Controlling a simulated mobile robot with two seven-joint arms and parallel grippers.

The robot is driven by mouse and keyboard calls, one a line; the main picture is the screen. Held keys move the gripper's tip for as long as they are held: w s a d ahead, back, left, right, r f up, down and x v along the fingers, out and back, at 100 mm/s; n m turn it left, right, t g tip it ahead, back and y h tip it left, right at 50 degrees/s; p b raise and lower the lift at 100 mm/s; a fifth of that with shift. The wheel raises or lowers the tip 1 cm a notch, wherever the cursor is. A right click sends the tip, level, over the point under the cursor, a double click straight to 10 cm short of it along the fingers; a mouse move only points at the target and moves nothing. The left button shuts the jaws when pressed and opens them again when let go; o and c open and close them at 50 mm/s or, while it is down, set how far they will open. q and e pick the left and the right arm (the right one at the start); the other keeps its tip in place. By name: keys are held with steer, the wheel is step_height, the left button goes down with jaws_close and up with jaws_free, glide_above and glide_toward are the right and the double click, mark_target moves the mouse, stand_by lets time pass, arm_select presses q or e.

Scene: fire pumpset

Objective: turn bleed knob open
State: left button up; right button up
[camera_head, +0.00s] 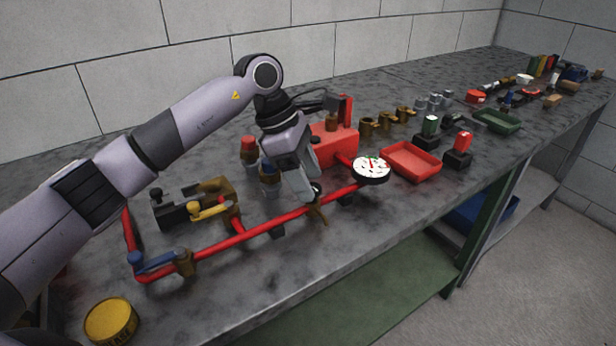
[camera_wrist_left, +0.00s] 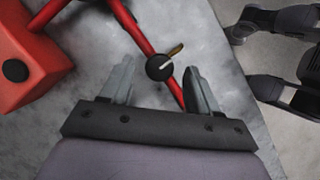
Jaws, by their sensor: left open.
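The bleed knob (camera_wrist_left: 159,67) is a small round black knob with a white pointer line, seen in the left wrist view on a red pipe. A brass piece sticks out beside it. In the head view the knob (camera_head: 316,189) is partly hidden by my left gripper. My left gripper (camera_head: 304,193) reaches down over the pipe with its fingers at the knob. In the wrist view its fingers (camera_wrist_left: 159,79) are open, one on each side of the knob, with visible gaps. I cannot tell whether the tips are level with it.
A white-faced gauge (camera_head: 371,168) stands right of the gripper, and a red pump body (camera_head: 335,146) behind it. A blue-handled valve (camera_head: 157,262) and a yellow-handled valve (camera_head: 209,209) are on the left. A red tray (camera_head: 411,161) lies farther right. The bench front is mostly clear.

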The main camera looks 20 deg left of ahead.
arm_select(q)
steer(key=shift+d+f, duration=0.1)
steer(key=shift+f, duration=0.3)
steer(key=c, duration=1)
steer(key=shift+c, duration=0.2)
